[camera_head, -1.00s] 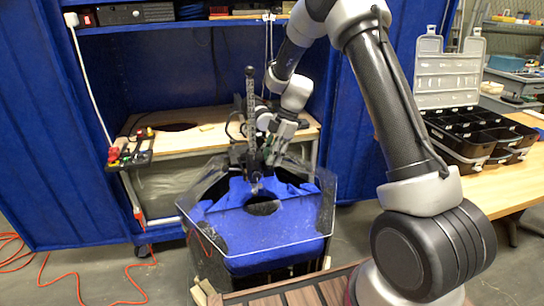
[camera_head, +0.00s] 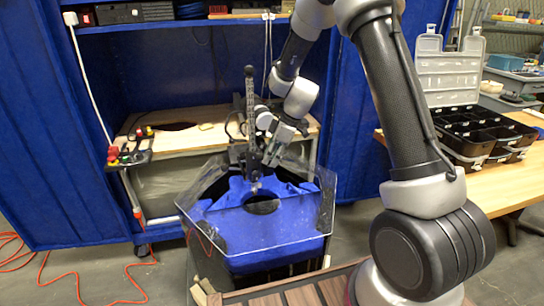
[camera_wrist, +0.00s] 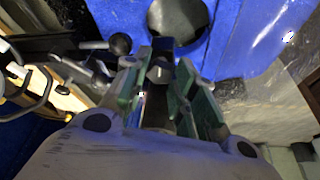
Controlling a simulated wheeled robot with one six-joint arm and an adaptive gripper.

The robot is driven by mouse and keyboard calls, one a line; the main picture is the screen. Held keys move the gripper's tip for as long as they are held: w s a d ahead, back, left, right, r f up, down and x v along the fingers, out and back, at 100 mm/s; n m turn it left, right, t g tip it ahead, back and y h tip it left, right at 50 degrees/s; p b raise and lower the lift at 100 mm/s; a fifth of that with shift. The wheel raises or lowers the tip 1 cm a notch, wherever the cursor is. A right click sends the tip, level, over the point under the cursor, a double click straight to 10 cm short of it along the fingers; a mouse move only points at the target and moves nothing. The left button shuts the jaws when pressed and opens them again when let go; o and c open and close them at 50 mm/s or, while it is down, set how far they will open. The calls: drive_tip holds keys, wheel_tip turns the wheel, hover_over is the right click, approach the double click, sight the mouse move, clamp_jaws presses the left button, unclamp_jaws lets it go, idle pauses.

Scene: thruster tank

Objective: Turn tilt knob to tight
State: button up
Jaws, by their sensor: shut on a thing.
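The dark trolling-style thruster mount with its upright post (camera_head: 250,105) stands at the back rim of the tank (camera_head: 328,215). My gripper (camera_head: 270,158) is at this mount, just right of the post and above the tank's back edge. In the wrist view my gripper (camera_wrist: 165,85) has its green-padded fingers closed around a small grey piece (camera_wrist: 158,70), which appears to be the tilt knob. Most of that piece is hidden between the fingers, so its turn angle cannot be told. A black ball end (camera_wrist: 120,43) on a rod lies just left of the fingertips.
A wooden bench (camera_head: 205,135) is behind the tank, with a black box with red buttons (camera_head: 130,155) at its left. An open black organizer case (camera_head: 480,135) stands on the right table. Metal rods and cables (camera_wrist: 75,65) lie close left of my gripper.

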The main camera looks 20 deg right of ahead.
idle(0.4)
drive_tip(key=o, duration=1)
drive_tip(key=shift+o, duration=0.2)
drive_tip(key=v, duration=1.2)
